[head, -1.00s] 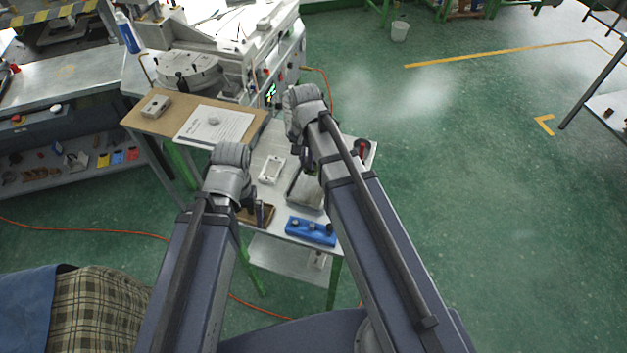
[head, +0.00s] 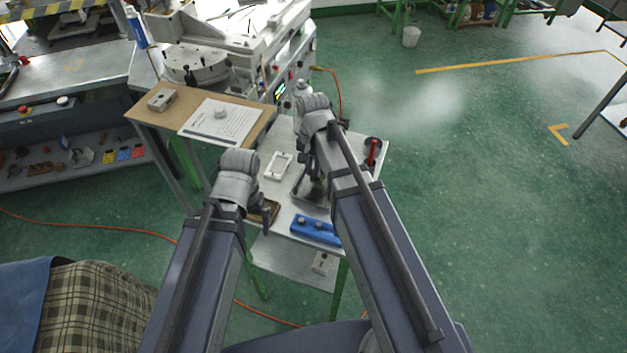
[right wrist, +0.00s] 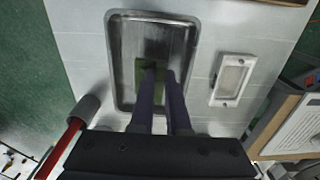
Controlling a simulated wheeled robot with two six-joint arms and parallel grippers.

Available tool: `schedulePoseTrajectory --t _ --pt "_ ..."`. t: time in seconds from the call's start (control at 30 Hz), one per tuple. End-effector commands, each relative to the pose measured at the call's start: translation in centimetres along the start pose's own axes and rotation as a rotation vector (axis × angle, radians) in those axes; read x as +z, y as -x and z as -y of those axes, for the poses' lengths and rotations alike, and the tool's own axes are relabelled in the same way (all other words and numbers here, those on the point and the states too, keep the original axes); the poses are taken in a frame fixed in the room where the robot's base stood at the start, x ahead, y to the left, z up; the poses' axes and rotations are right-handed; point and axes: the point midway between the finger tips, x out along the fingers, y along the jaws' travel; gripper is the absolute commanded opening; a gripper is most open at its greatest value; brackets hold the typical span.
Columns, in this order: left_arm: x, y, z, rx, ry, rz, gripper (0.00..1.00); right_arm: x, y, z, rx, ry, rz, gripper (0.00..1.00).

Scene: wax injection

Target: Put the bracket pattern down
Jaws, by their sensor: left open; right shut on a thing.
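The bracket pattern (right wrist: 140,76) is a small green piece, seen in the right wrist view at my right fingertips, over the floor of a metal tray (right wrist: 113,60). My right gripper (right wrist: 160,76) is shut on it and partly hides it. I cannot tell whether the pattern touches the tray floor. In the head view my right gripper (head: 316,186) points down into the same tray (head: 303,201), and the pattern is not clear there. My left gripper (head: 266,220) is open and empty, near a small brown tray (head: 272,208) at the table's front left.
A white rectangular frame (head: 278,166) lies left of the metal tray. A blue block with knobs (head: 315,230) is at the front edge. A red-handled tool (head: 372,153) stands at the right. A board with a paper sheet (head: 220,122) and a machine (head: 230,60) are behind.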

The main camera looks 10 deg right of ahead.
Motion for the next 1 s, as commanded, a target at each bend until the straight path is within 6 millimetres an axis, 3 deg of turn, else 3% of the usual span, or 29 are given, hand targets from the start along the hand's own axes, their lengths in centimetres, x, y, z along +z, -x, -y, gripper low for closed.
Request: schedulePoseTrajectory --t 0.33,0.77,0.8,1.0 --pt "-0.2 -3.7 -0.4 0.0 0.001 0.0 1.0 0.0 -3.8 0.0 0.0 0.0 0.0 0.0" --pt "-0.2 -4.0 -0.4 0.0 0.001 0.0 1.0 0.0 -4.1 0.0 0.0 0.0 0.0 0.0" --pt "-0.2 -4.0 -0.4 0.0 0.001 0.0 1.0 0.0 -4.0 0.0 0.0 0.0 0.0 0.15" --pt "-0.2 -3.9 -0.4 0.0 0.001 0.0 1.0 0.0 -3.9 0.0 0.0 0.0 0.0 0.38"
